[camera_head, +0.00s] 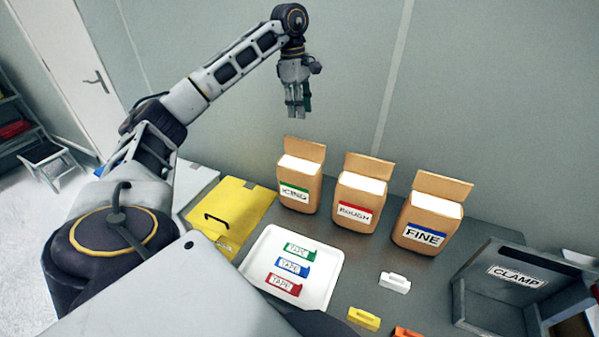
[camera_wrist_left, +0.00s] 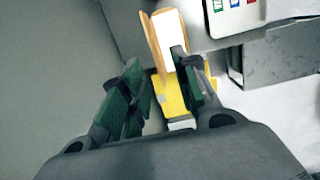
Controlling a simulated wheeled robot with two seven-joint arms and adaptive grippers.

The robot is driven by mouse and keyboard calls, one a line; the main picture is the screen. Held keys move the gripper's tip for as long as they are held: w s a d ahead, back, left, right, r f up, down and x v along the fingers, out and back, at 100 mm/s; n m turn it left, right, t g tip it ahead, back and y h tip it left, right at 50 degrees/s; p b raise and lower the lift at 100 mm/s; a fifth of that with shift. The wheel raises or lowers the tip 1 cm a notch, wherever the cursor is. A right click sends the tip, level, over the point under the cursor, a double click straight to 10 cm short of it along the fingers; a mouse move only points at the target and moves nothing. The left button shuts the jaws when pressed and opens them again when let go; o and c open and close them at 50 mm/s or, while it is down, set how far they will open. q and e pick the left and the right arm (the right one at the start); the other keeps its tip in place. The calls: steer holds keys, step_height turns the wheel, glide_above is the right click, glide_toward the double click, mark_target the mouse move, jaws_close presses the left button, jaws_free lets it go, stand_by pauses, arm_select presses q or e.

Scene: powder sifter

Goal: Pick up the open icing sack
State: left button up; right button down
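The open icing sack (camera_head: 299,178) is brown with a green-edged ICING label and stands upright on the table, its flap raised and a white top showing. It also shows in the left wrist view (camera_wrist_left: 169,28), beyond the fingertips and partly hidden by one finger. My left gripper (camera_head: 297,113) hangs above the icing sack, pointing down, apart from it. In the left wrist view its green-padded fingers (camera_wrist_left: 158,60) are spread with nothing between them. My right gripper is not in view.
Brown sacks labelled ROUGH (camera_head: 360,193) and FINE (camera_head: 430,217) stand right of the icing sack. A white tray (camera_head: 312,302) with green, blue and red tapes lies in front. A yellow case (camera_head: 233,207) is at left, a grey CLAMP box (camera_head: 480,270) at right.

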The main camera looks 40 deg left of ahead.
mark_target(304, 143)
arm_select(q)
step_height(304, 143, down, 8)
steer(key=shift+w+d+f, duration=0.25)
steer(key=shift+w, duration=0.15)
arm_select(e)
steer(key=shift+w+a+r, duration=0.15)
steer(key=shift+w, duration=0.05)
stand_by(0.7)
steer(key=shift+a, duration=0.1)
